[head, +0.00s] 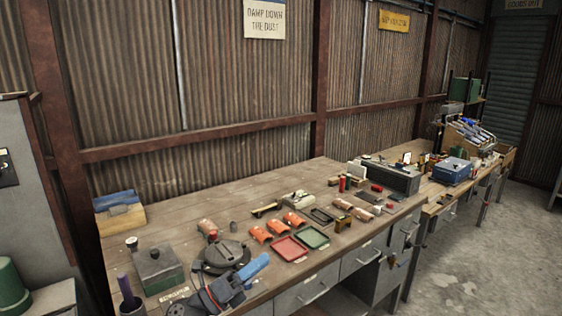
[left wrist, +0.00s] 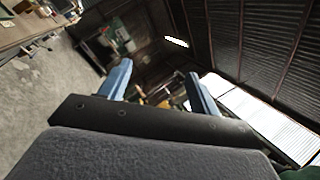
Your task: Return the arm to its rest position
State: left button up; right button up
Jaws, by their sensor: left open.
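My left gripper (head: 245,275) shows low in the head view, with its blue fingers in front of the bench's near edge. In the left wrist view its two blue fingers (left wrist: 162,85) stand wide apart with nothing held between them. That view looks out across the shed floor and up to the wall and roof, tilted. My right gripper is in neither view.
A long wooden workbench (head: 185,225) runs along the corrugated wall. It carries a red tray (head: 289,248), a green tray (head: 312,237), several orange curved pieces and a dark green box (head: 158,270). Bare concrete floor (head: 475,260) lies at right.

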pick_arm(q)
jog(key=s+a+f+n+t+y, duration=0.25)
jog(key=a+f+n+y, duration=0.6)
jog(key=n, duration=0.55)
jog(key=s+a+f+n+t+y, duration=0.25)
jog(key=a+f+n+y, duration=0.35)
jog(key=f+n+y, duration=0.7)
jog(key=s+a+f+n+g+h, duration=0.1)
jog(key=s+f+n+g, duration=0.4)
jog(key=s, duration=0.7)
jog(key=s+a+f+n+g+h, duration=0.1)
jog(key=s+f+n+g, duration=0.3)
jog(key=s+f+g, duration=0.65)
notch_tip(320, 180, down, 19)
jog(key=d+t, duration=0.2)
jog(key=s+f, duration=0.3)
jog(key=f, duration=0.8)
jog(key=s+d+f+g, duration=0.1)
jog(key=s+f, duration=0.3)
jog(key=f, duration=0.7)
jog(key=shift+s+f, duration=0.2)
jog(key=shift+f, duration=0.1)
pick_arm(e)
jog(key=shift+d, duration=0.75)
